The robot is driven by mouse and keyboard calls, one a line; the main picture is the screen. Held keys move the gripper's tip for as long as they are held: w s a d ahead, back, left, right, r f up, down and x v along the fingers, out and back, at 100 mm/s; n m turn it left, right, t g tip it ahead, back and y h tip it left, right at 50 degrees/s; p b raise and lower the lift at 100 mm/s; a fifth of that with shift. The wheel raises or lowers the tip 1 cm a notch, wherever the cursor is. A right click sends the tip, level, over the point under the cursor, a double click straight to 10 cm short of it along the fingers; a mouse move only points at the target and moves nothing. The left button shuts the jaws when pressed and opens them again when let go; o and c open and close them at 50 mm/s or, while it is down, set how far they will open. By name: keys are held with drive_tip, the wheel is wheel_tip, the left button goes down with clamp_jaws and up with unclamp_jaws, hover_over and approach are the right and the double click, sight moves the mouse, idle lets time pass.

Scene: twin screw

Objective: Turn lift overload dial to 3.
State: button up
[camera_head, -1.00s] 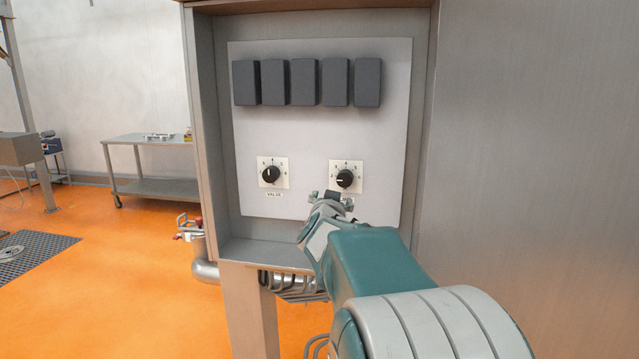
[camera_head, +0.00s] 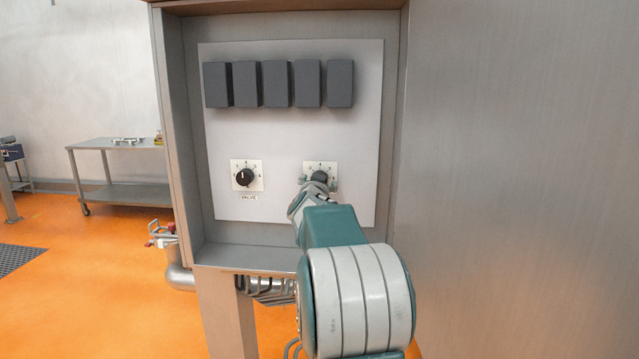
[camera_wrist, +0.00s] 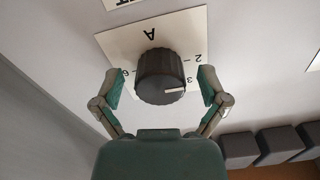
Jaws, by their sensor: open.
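The right dial (camera_head: 319,177) is a black round knob on a white scale plate, partly hidden by my arm in the head view. In the wrist view the picture is turned over. There the ribbed knob (camera_wrist: 160,78) shows a white pointer line toward the right, near the mark 3. Marks 2, 6 and a letter A also show on its plate (camera_wrist: 192,30). My gripper (camera_wrist: 160,84) is open, with one green-padded finger on each side of the knob. I cannot tell whether either finger touches it. My gripper (camera_head: 318,186) also shows at this dial in the head view.
A second black dial (camera_head: 244,177), labelled VALVE, sits to the left on the same light panel (camera_head: 285,135). Several dark blocks (camera_head: 277,83) stick out above. The metal cabinet's side walls (camera_head: 176,130) surround the panel. A steel table (camera_head: 120,147) stands far left.

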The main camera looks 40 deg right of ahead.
drive_tip(key=shift+a+r, duration=0.1)
drive_tip(key=shift+a, duration=0.15)
drive_tip(key=shift+d, duration=0.3)
drive_tip(key=c, duration=1.1)
drive_tip(key=shift+c, duration=0.2)
drive_tip(key=shift+m, duration=0.3)
drive_tip(key=m, duration=0.3)
drive_tip(key=shift+m, duration=0.3)
drive_tip(key=m, duration=0.4)
drive_tip(key=shift+f+m, duration=0.2)
drive_tip(key=shift+m, duration=0.2)
drive_tip(key=o, duration=1.1)
